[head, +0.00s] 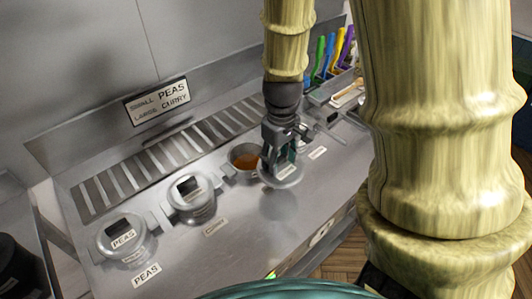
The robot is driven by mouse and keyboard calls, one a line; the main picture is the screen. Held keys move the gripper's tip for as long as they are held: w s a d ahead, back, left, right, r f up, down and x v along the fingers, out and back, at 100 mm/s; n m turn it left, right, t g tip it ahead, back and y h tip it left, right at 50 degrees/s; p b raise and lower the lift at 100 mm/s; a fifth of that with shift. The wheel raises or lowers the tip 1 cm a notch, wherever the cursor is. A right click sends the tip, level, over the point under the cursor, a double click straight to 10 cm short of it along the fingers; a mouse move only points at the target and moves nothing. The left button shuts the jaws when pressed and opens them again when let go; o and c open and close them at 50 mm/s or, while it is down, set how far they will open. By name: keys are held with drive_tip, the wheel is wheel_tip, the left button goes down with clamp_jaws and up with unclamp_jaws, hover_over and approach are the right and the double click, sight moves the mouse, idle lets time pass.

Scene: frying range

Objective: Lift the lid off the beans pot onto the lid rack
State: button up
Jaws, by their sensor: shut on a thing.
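My gripper (284,163) points down and is shut on a round grey metal lid (291,181) with a small white label. The lid is to the right of an open pot (233,161) and partly overlaps its edge in the picture. A soft shadow lies on the counter below the lid, so it appears held above the surface. The open pot shows orange-brown contents (246,161), which look like beans. I cannot pick out the lid rack for sure; a slotted metal strip (165,155) runs behind the pots.
Colour-handled utensils (333,55) and a small tray (347,94) are at the back right. The counter front (250,235) is clear.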

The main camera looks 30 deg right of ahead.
sight(285, 170)
drive_tip(key=shift+s+d, duration=0.2)
drive_tip(key=shift+s, duration=0.65)
drive_tip(key=shift+s+r, duration=0.25)
drive_tip(key=shift+s, duration=0.05)
drive_tip(key=shift+r+p, duration=2.15)
drive_tip(key=shift+p, duration=0.05)
